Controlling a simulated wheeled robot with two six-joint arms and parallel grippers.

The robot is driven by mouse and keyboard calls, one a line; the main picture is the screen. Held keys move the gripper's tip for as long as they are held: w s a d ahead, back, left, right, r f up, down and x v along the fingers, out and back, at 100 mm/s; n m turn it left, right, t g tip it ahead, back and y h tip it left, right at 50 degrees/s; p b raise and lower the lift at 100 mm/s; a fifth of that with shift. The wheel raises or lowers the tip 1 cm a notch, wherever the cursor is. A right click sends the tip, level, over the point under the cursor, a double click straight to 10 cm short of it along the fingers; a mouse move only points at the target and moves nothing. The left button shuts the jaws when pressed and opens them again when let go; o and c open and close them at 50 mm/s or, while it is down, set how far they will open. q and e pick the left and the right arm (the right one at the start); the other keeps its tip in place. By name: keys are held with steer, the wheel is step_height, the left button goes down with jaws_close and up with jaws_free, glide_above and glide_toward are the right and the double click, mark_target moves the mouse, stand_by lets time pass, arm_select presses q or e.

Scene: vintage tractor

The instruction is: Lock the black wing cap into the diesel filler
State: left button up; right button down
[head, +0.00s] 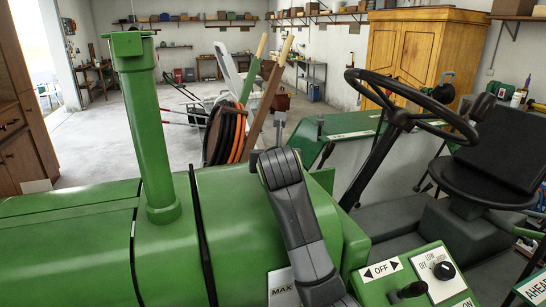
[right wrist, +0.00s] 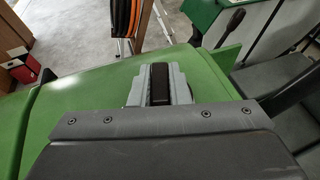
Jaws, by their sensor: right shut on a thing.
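My right gripper (right wrist: 160,85) is shut on the black wing cap (right wrist: 160,83). The cap shows in the right wrist view as a dark upright bar between two light grey fingers, over the green tractor hood (right wrist: 85,87). In the head view, my right arm reaches across the hood (head: 75,245), and its wrist hides the fingers and the cap. The diesel filler is not visible in either view, so I cannot tell whether the cap touches it. My left gripper is not in view.
A tall green exhaust stack (head: 152,130) stands on the hood, left of my right arm. The steering wheel (head: 410,105), black seat (head: 490,150) and green control panel (head: 420,280) are at the right. An orange hose reel (head: 226,132) stands behind the hood.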

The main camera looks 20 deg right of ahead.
steer(key=shift+f, duration=0.2)
steer(key=c, duration=1.3)
jaws_free()
steer(key=shift+s, duration=0.1)
